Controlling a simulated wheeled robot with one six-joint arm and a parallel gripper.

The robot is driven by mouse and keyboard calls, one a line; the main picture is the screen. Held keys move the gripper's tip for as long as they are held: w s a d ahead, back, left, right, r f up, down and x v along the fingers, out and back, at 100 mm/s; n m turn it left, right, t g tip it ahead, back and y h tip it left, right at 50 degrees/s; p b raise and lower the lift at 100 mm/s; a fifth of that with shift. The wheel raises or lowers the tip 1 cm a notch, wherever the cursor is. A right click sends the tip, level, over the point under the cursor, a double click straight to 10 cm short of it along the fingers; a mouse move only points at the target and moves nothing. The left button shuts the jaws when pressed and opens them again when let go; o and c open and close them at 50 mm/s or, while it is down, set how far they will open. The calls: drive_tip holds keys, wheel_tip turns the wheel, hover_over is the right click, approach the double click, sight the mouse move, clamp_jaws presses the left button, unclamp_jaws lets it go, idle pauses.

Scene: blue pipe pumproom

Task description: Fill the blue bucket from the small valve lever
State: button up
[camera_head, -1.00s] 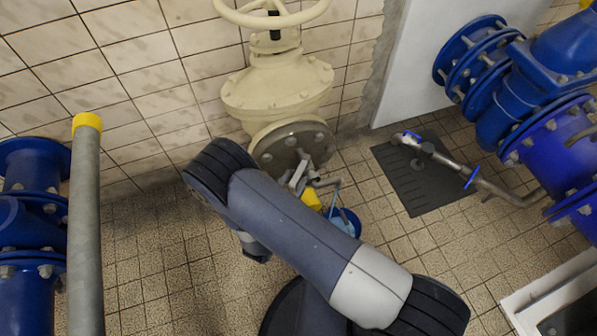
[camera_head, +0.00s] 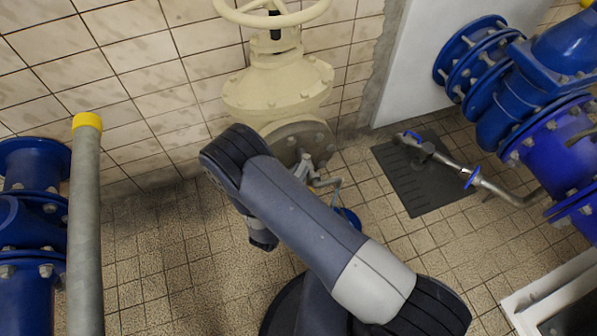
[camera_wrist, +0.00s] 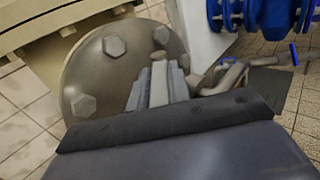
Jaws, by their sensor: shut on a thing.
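My gripper (camera_head: 305,166) is at the small tap in front of the round grey flange. In the wrist view its two grey fingers (camera_wrist: 158,85) are closed around a narrow grey-tan piece, which looks like the small valve lever (camera_wrist: 158,72). The tap's bent pipe (camera_head: 328,183) shows just right of the fingers, and also in the wrist view (camera_wrist: 230,76). The blue bucket (camera_head: 349,217) stands on the floor below the tap; my arm hides most of it. I cannot see its inside or the water level.
A cream valve (camera_head: 278,85) with a handwheel stands above the flange. Blue pipes (camera_head: 520,95) fill the right side, with a thin pipe with blue levers (camera_head: 470,177) over a dark floor grate (camera_head: 420,180). A grey post with yellow cap (camera_head: 86,190) stands left. Tiled floor is clear at lower left.

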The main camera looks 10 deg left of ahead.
clamp_jaws()
